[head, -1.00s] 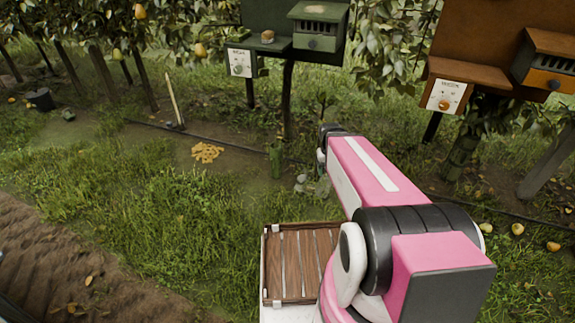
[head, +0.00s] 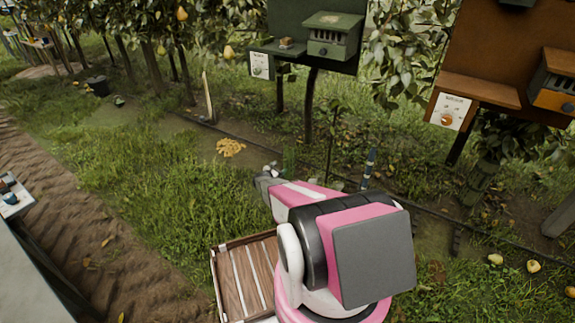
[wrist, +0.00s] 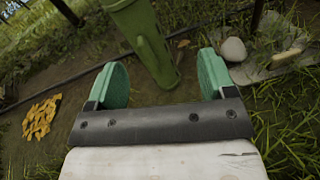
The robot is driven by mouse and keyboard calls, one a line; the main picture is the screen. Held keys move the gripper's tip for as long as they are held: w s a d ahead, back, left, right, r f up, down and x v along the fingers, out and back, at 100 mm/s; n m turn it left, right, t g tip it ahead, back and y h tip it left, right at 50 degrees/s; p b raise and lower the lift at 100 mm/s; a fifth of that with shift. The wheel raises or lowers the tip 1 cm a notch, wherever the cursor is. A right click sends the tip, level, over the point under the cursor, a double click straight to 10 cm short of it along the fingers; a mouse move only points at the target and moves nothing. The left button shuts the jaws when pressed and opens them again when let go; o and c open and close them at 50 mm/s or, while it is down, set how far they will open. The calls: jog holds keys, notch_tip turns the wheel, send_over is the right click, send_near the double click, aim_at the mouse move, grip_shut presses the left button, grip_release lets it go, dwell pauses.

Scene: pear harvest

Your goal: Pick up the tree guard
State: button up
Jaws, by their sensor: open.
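The tree guard, a green upright tube (wrist: 146,42), stands on bare soil in the wrist view, tilted in the picture. Its top is cut off by the frame's upper edge. In the head view only a green sliver of it (head: 289,160) shows behind my pink arm. My gripper (wrist: 163,80) is open, with one teal pad on each side. The lower end of the guard shows in the gap between the pads, apart from both.
A pile of yellow leaves (wrist: 41,118) lies to the left, and a pale stone (wrist: 233,50) beside a flat slab to the right. A dark hose (head: 225,130) runs along the ground. Green (head: 333,35) and brown (head: 480,90) boxes on posts stand behind. A wooden crate (head: 222,262) sits beside my arm.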

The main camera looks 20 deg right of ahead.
aim_at(286, 161)
jog(key=w+d+f+n, duration=0.1)
jog(key=w, duration=0.1)
jog(key=w+d+f+n+t, duration=0.1)
jog(key=w+d+f, duration=0.1)
jog(key=w+d+f+n+t, duration=0.1)
jog(key=w, duration=0.1)
jog(key=shift+w+d+f+y, duration=0.2)
jog(key=shift+w+f+y, duration=0.1)
jog(key=shift+f, duration=0.05)
jog(key=shift+x, duration=2.6)
jog(key=shift+w+r, duration=0.1)
jog(key=shift+r, duration=0.1)
jog(key=c, duration=0.7)
